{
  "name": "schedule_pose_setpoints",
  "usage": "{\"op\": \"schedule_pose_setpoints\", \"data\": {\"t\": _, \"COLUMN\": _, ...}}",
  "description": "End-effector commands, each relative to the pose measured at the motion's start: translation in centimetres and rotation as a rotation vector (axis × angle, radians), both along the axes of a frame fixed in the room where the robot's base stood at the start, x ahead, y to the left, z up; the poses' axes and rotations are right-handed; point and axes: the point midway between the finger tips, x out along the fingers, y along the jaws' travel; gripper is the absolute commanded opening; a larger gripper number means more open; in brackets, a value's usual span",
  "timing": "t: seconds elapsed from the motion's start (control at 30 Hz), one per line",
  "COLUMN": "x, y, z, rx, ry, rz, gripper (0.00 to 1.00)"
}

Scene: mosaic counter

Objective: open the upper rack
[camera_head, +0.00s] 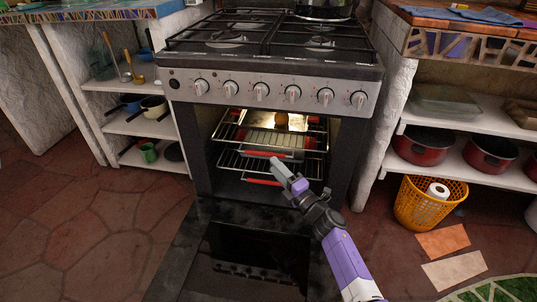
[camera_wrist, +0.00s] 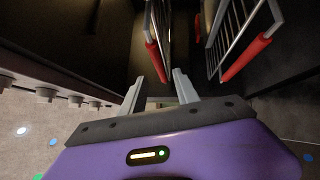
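The oven door (camera_head: 250,262) is folded down. Inside, the upper rack (camera_head: 228,133) has a red front handle (camera_head: 263,154). The lower rack (camera_head: 232,163) sits below it and also has a red handle (camera_head: 262,181). My gripper (camera_head: 279,167) is just in front of the oven, close to the upper handle. In the wrist view, which is turned sideways, my gripper (camera_wrist: 159,80) is open and empty. The upper rack's red handle (camera_wrist: 156,61) lies just beyond and between the fingertips. The lower rack's handle (camera_wrist: 246,58) is to the right. Contact cannot be told.
A brown item (camera_head: 282,121) is inside the oven above the upper rack. The stove's knobs (camera_head: 260,91) are above the opening. Shelves with red pots (camera_head: 422,145) and a yellow basket (camera_head: 428,203) stand at right. Floor on the left is clear.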

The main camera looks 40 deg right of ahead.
Motion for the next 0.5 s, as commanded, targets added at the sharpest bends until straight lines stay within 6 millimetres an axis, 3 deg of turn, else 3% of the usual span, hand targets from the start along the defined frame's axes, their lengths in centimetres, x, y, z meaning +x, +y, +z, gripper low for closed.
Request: {"op": "schedule_pose_setpoints", "data": {"t": 0.5, "x": 6.6, "y": -0.8, "z": 0.6, "rx": -0.002, "ry": 0.000, "rz": -0.002, "gripper": 0.37}}
